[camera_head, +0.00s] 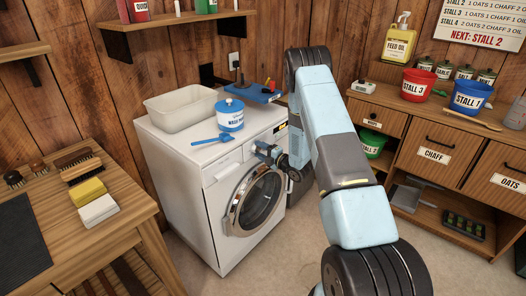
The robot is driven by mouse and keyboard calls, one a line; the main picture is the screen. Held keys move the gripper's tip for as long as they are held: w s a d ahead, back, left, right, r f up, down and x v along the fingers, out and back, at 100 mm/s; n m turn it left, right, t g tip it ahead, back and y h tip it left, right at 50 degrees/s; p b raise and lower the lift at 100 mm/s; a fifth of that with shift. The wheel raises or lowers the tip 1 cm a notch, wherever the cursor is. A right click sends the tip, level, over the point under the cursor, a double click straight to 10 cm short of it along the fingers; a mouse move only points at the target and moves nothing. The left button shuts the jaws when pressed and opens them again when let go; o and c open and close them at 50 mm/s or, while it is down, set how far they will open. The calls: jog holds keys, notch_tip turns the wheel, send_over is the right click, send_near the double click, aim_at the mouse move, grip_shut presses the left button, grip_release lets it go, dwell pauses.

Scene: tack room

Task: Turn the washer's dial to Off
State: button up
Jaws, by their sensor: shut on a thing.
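The white washer (182,172) stands against the wooden wall, its front panel and round glass door (256,202) facing right. My gripper (260,149) is at the control panel above the door, shut on the dial there. The dial itself is mostly hidden by the fingers, and its setting cannot be read at this size. A small dark display (281,130) shows on the panel to the right of my gripper.
On the washer top are a pale tub (181,104), a blue-and-white wash powder tin (230,115), a blue scoop (213,140) and a blue tray (252,93). A wooden table (127,182) with brushes stands left. A wooden cabinet (433,153) with buckets stands right.

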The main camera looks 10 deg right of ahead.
jog(key=shift+a+f+n, duration=0.1)
jog(key=shift+n, duration=0.2)
jog(key=o, duration=1)
jog(key=v, duration=1.3)
jog(key=shift+s+d+f, duration=0.1)
jog(key=shift+s+d, duration=0.15)
jog(key=shift+d, duration=0.05)
